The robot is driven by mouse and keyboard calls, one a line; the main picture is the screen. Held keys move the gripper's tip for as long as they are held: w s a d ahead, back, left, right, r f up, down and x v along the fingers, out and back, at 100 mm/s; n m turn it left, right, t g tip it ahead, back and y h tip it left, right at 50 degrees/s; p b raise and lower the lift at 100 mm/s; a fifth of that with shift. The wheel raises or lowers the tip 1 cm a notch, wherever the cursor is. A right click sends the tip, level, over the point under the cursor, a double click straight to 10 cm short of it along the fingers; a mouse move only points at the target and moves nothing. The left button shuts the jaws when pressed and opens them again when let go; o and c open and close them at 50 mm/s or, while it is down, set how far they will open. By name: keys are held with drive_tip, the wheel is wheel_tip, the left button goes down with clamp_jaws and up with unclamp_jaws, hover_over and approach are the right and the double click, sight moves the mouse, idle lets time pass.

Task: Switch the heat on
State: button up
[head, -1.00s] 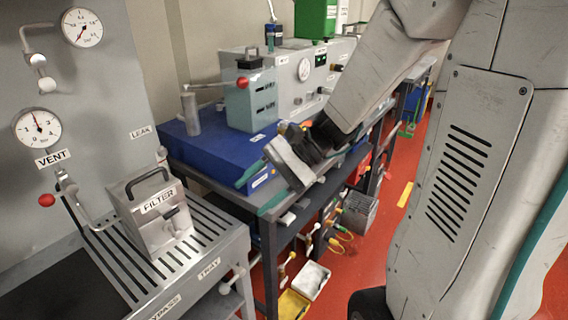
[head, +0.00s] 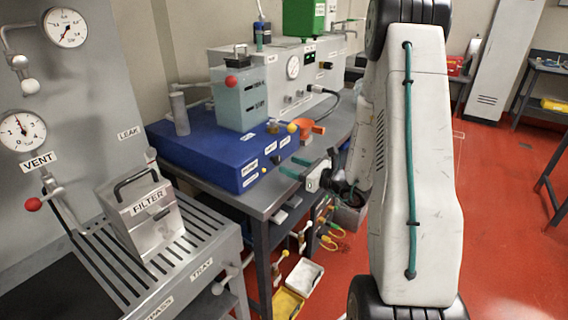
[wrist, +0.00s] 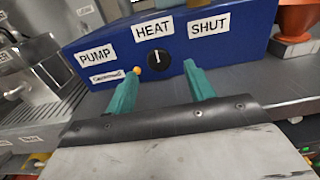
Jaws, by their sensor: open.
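The blue unit (head: 195,158) stands on the grey bench, with its labelled front facing my gripper. In the wrist view, a round black knob (wrist: 159,60) with a white pointer line, roughly upright in the picture, sits under the HEAT label (wrist: 153,30) on the blue front. The PUMP label (wrist: 95,53) is to its left and the SHUT label (wrist: 209,26) to its right. My gripper (wrist: 162,72) is open and empty. Its teal fingers lie either side of the knob in the picture; contact cannot be told. My gripper (head: 290,166) also shows in the head view, before the unit.
A small yellow knob (wrist: 137,70) shows beside my left fingertip. An orange object (head: 312,130) stands on the bench right of the blue unit. The metal filter box (head: 143,215) is on the slotted tray at left. Red floor right of the bench is largely clear.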

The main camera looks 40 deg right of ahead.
sight(279, 161)
drive_tip(key=shift+x, duration=1.85)
drive_tip(key=c, duration=0.9)
drive_tip(key=shift+c, duration=0.2)
drive_tip(key=shift+m, duration=0.4)
drive_tip(key=m, duration=0.5)
drive_tip(key=shift+m, duration=0.3)
drive_tip(key=m, duration=0.5)
drive_tip(key=shift+m, duration=0.3)
